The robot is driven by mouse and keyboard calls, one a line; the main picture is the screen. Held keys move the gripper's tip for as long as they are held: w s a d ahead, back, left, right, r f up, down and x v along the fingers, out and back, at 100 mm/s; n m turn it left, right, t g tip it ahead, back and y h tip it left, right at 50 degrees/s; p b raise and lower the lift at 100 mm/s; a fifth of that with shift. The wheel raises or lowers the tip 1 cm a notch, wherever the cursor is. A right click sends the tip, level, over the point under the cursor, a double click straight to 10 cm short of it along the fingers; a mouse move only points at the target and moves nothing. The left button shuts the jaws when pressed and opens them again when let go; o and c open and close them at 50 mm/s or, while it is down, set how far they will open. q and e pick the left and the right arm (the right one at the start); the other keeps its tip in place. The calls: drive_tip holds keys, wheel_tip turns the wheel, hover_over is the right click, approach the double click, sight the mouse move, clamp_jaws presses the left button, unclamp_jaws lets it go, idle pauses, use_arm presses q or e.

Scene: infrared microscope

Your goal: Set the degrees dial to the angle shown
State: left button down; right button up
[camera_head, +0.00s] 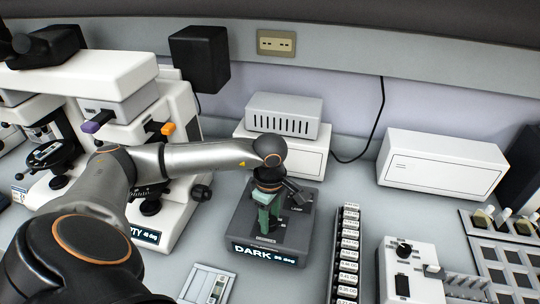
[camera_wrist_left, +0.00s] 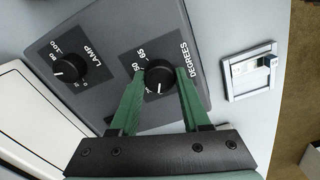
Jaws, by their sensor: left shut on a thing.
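The degrees dial (camera_wrist_left: 159,79) is a black round knob with a white pointer line, on a dark grey control box (camera_wrist_left: 110,35) marked DEGREES. My left gripper (camera_wrist_left: 160,76) has its green fingers on opposite sides of the knob and is shut on it. In the head view the left gripper (camera_head: 267,216) points down onto the box, and it hides the knob. The box's front display (camera_head: 264,254) reads DARK and a degree number too small to read surely. Another display (camera_head: 146,234), on the white microscope, seems to show 45 deg. My right gripper is not in view.
A lamp knob (camera_wrist_left: 69,68) sits beside the degrees dial on the same box. A small framed tray (camera_head: 208,284) lies in front of the box. A slide rack (camera_head: 346,250) and a white switch box (camera_head: 408,270) stand to its right.

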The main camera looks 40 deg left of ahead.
use_arm(q)
drive_tip(key=m+b, duration=0.3)
drive_tip(key=shift+f+m, duration=0.2)
drive_tip(key=shift+m, duration=0.1)
drive_tip(key=shift+m+b, duration=0.6)
drive_tip(key=shift+m, duration=0.3)
drive_tip(key=m+b, duration=0.2)
drive_tip(key=m, duration=0.1)
drive_tip(key=shift+r+m+b, duration=0.1)
drive_tip(key=shift+m+b, duration=0.5)
drive_tip(key=shift+m, duration=0.3)
drive_tip(key=shift+m+b, duration=0.35)
drive_tip(key=shift+m, duration=0.35)
drive_tip(key=shift+r+m, duration=0.1)
drive_tip(key=shift+m, duration=0.2)
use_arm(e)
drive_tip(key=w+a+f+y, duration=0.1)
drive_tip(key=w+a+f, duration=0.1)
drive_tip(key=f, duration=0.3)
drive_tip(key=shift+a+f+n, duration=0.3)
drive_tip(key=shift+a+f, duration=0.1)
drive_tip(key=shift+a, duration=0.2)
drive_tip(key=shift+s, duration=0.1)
use_arm(q)
drive_tip(key=c, duration=0.7)
unclamp_jaws()
drive_tip(key=o, duration=0.3)
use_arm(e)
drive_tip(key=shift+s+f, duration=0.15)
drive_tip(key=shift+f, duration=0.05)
